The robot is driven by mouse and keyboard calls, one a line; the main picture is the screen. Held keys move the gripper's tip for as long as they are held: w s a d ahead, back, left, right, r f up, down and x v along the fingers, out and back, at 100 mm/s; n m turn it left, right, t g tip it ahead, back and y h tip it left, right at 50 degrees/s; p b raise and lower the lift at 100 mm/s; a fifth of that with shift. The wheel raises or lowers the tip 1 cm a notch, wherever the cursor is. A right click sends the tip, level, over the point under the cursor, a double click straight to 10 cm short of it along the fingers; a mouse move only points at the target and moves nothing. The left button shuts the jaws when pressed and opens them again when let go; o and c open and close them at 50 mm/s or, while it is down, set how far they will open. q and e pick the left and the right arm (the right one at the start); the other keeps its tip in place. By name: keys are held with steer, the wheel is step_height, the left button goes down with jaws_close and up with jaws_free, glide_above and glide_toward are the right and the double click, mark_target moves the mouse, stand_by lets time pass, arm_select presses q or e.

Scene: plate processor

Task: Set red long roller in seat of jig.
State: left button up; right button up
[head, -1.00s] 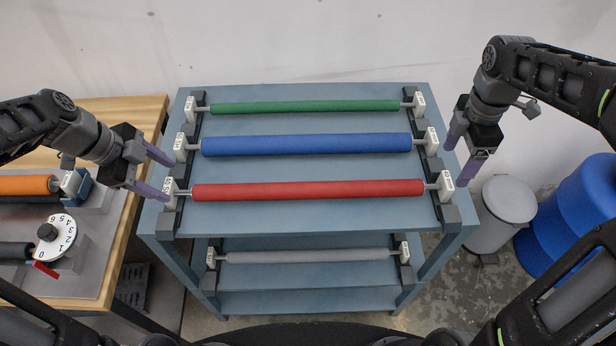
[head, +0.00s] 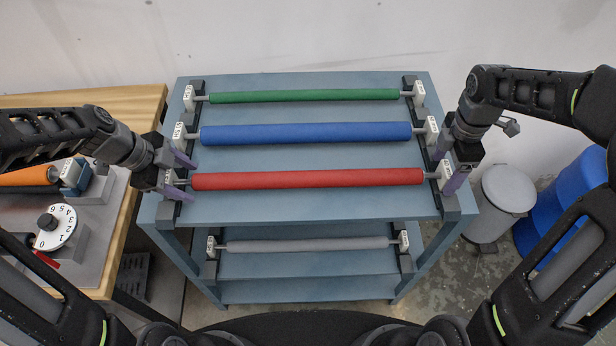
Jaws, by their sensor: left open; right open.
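The red long roller (head: 308,179) lies level across two black racks on the top shelf, nearest the front edge, with a white tagged block at each end. My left gripper (head: 183,173) is open at its left end, fingers around or beside the end block; I cannot tell which. My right gripper (head: 450,168) is open at its right end, partly covering the white block there. The jig seems to be the grey fixture (head: 100,215) on the wooden table at left, with a numbered white dial (head: 56,226). Its seat cannot be made out.
A blue roller (head: 306,133) and a green roller (head: 304,96) lie behind the red one on the blue shelf unit (head: 300,207). A grey roller (head: 307,244) is on the lower shelf. An orange roller (head: 28,176) is on the wooden table (head: 128,100). A bin (head: 505,195) and blue barrel (head: 565,200) stand right.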

arm_select(q)
steer(key=shift+f, duration=0.1)
steer(key=shift+c, duration=0.5)
arm_select(e)
steer(key=shift+c, duration=0.6)
arm_select(q)
steer(key=c, duration=1.2)
arm_select(e)
steer(key=c, duration=1.2)
arm_select(q)
jaws_close()
arm_select(e)
jaws_close()
